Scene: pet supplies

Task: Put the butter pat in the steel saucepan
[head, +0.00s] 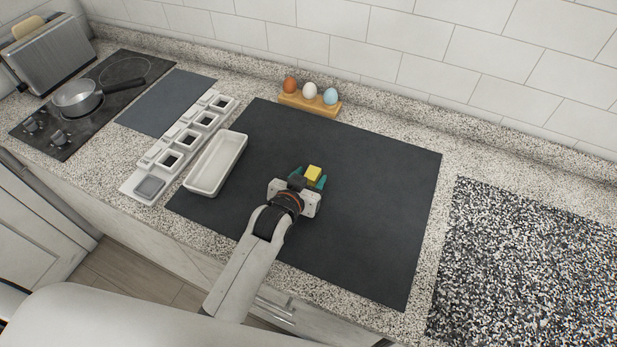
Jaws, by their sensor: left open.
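The yellow butter pat (313,173) is a small block on the dark mat (375,215), near its middle. My left gripper (309,180) is open, with its teal fingertips on either side of the butter pat. I cannot tell whether the fingers touch it. The steel saucepan (78,97) stands on the black cooktop (62,137) at the far left, its dark handle pointing right. My right gripper is not in view.
A white rectangular dish (217,163) and a white rack of square compartments (150,187) lie left of the butter. A wooden holder (309,104) with three eggs stands behind. A toaster (50,55) is at the back left. The mat's right side is clear.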

